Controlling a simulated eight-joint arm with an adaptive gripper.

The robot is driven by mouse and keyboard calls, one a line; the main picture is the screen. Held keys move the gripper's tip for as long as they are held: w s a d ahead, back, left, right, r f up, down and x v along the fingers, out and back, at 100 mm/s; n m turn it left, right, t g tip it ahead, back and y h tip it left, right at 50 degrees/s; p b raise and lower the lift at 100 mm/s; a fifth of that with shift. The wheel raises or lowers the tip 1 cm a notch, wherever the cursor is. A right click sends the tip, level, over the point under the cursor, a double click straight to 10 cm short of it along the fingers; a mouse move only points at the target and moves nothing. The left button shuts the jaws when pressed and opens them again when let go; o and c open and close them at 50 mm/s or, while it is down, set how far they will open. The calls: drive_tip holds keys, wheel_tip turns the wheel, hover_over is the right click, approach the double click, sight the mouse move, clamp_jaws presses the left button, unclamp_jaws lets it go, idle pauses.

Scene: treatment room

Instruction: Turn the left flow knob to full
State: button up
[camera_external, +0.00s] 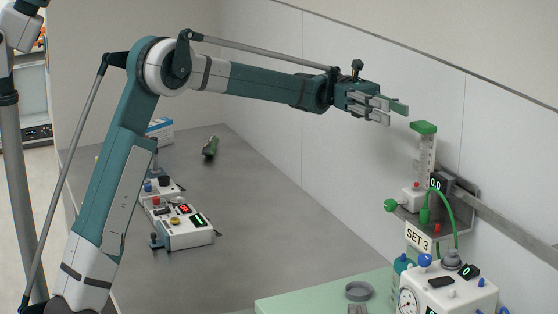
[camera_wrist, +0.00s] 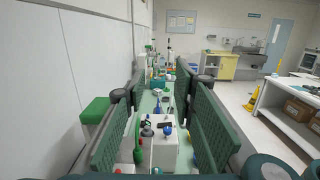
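A flowmeter (camera_external: 425,155) with a green cap, a clear scaled tube and a white base stands on a wall bracket. A green knob (camera_external: 390,205) sticks out at the left of its base; I cannot tell if it is the left flow knob. The green cap (camera_wrist: 95,110) is left of the fingers there.
A wall rail (camera_external: 510,227) runs right. A control box (camera_external: 185,232) sits on the grey counter (camera_external: 260,200), which is mostly clear.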

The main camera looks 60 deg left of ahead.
drive_tip(key=w+d+f+n+y+p, duration=0.1)
drive_tip(key=d+n+y+p, duration=0.1)
drive_tip(key=d+y+p, duration=0.7)
wheel_tip(320, 180, up, 4)
drive_tip(key=r+m+y+p, duration=0.1)
drive_tip(key=m+y+p, duration=0.1)
drive_tip(key=y+p, duration=0.75)
hover_over(390, 200)
wheel_tip(390, 200, down, 19)
drive_tip(key=shift+w+r+b, duration=0.1)
drive_tip(key=shift+r+b, duration=0.05)
drive_tip(key=shift+b, duration=0.3)
drive_tip(key=shift+f+p, duration=0.35)
drive_tip(key=shift+f, duration=3.55)
